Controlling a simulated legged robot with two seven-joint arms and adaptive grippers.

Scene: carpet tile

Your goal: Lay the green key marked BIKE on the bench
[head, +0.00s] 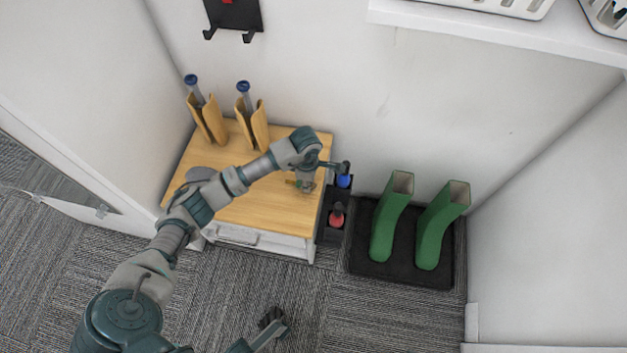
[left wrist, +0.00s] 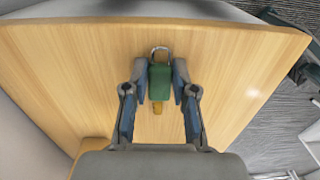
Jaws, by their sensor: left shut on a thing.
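The green key (left wrist: 159,78) sits between the two fingertips of my left gripper (left wrist: 160,72) in the left wrist view. It has a green body, a metal ring at its far end and a brass part toward the palm. No marking is legible. In the head view my left gripper (head: 304,182) is shut on it over the right part of the wooden bench (head: 250,207). The bench top (left wrist: 70,60) fills the background of the wrist view. I cannot tell whether the key touches it. My right gripper (head: 272,320) is low in the head view, over the carpet, its fingers unclear.
Two wooden holders (head: 207,122) with blue-topped items stand at the bench's back. A dark rack with a blue item (head: 344,181) and a red item (head: 336,215) adjoins its right side. Green boots (head: 437,232) stand on a black tray (head: 372,268). Bare bench top lies around the left gripper.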

